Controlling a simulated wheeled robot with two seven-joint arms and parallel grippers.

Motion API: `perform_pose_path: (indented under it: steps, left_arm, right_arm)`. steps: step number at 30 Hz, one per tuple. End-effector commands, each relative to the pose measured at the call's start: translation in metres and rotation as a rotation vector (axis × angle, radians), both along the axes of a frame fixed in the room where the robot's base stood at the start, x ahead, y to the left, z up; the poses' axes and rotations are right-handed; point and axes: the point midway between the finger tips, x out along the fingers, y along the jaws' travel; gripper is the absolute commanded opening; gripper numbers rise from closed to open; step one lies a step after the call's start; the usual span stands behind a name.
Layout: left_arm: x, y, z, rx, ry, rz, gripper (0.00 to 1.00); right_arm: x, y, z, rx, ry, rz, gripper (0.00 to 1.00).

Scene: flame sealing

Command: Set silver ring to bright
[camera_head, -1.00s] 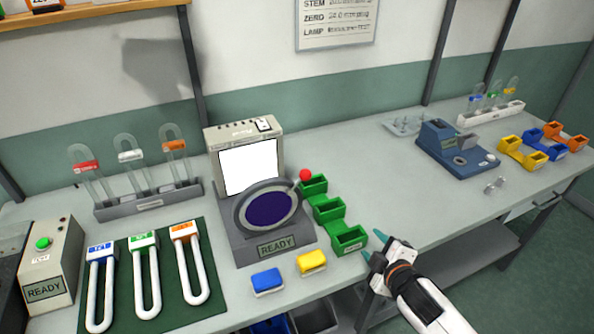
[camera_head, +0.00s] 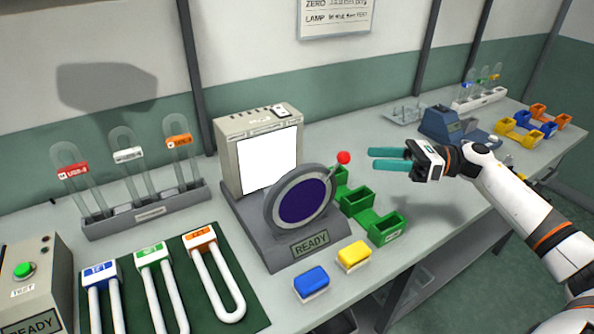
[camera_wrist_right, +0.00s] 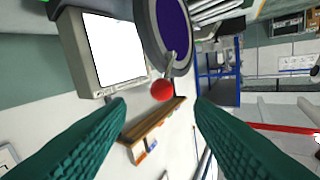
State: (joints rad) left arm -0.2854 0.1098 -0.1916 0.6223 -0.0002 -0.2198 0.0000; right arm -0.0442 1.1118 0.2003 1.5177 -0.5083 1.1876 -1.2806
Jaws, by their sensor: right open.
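The silver ring (camera_head: 272,213) frames a dark purple disc (camera_head: 303,201) on a grey stand with a READY plate (camera_head: 310,243). A lever with a red ball (camera_head: 344,157) sticks out from the ring's upper right. My right gripper (camera_head: 372,159) is open, its teal fingers pointing left at the red ball, just right of it and apart from it. In the right wrist view the red ball (camera_wrist_right: 162,90) shows ahead between the open fingers, with the ring (camera_wrist_right: 143,40) above it. My left gripper is not in view.
A box with a bright white screen (camera_head: 268,163) stands behind the ring. Green bins (camera_head: 358,200) lie below my right gripper. A blue block (camera_head: 311,281) and a yellow block (camera_head: 353,255) sit in front. U-shaped tubes lie on a green mat (camera_head: 256,310) at the left.

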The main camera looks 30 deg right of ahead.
Motion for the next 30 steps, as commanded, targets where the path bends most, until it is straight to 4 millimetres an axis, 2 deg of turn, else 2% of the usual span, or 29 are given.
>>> perform_pose_path:
  steps: [3,9,11,14,21,30]
  left_arm:
    - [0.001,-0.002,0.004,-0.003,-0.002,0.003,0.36]
    - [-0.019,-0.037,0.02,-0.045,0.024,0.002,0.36]
    - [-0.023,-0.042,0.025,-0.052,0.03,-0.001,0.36]
    - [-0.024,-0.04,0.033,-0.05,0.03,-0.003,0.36]
    - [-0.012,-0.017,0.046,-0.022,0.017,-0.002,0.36]
    - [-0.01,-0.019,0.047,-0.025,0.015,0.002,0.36]
  right_arm:
    - [0.003,0.006,0.002,-0.012,-0.009,0.012,0.48]
    - [0.02,0.038,0.005,-0.008,-0.009,0.014,0.48]
    - [0.026,0.049,0.006,-0.009,-0.01,0.014,0.48]
    - [0.036,0.067,0.006,-0.007,-0.009,0.014,0.48]
    - [0.052,0.096,0.002,-0.007,-0.006,0.012,0.48]
    - [0.057,0.103,-0.002,-0.009,-0.004,0.01,0.48]
